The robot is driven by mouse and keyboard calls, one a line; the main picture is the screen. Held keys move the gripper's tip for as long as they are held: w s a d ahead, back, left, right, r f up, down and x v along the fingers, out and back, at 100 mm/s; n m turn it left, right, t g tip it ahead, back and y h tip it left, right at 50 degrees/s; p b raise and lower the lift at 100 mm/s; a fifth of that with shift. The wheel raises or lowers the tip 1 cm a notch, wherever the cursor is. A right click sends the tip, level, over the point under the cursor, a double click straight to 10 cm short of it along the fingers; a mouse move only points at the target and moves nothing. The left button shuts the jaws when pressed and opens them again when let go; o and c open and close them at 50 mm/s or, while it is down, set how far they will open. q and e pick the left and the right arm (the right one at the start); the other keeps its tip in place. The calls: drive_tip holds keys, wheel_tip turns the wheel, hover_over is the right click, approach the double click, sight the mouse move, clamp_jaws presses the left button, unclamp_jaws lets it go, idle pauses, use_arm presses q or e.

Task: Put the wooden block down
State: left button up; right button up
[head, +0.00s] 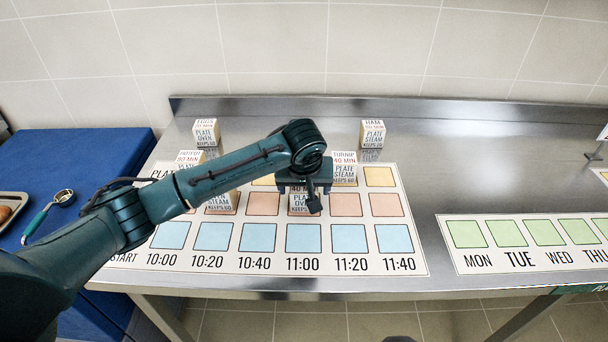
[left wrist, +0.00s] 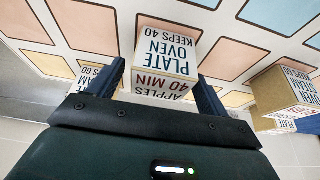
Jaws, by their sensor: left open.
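A wooden block (head: 299,204), lettered APPLES 40 MIN, PLATE OVEN, KEEPS 40, stands in the middle row of the timetable board (head: 421,264), above the 11:00 label. It also shows in the left wrist view (left wrist: 167,50). My left gripper (head: 303,194) is open over this block, with one finger at either side of it. Whether a finger touches the block I cannot tell. The gripper hides part of the block in the head view. My right gripper is not in view.
Other lettered blocks stand nearby: a turnip block (head: 344,172) just right of my gripper, one above 10:20 (head: 222,203), and an eggs block (head: 206,133) and ham block (head: 372,134) behind. The blue squares in front are clear. A weekday board (head: 541,260) lies right.

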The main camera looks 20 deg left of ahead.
use_arm(q)
drive_tip(key=v, duration=1.1)
drive_tip(key=shift+f, duration=0.1)
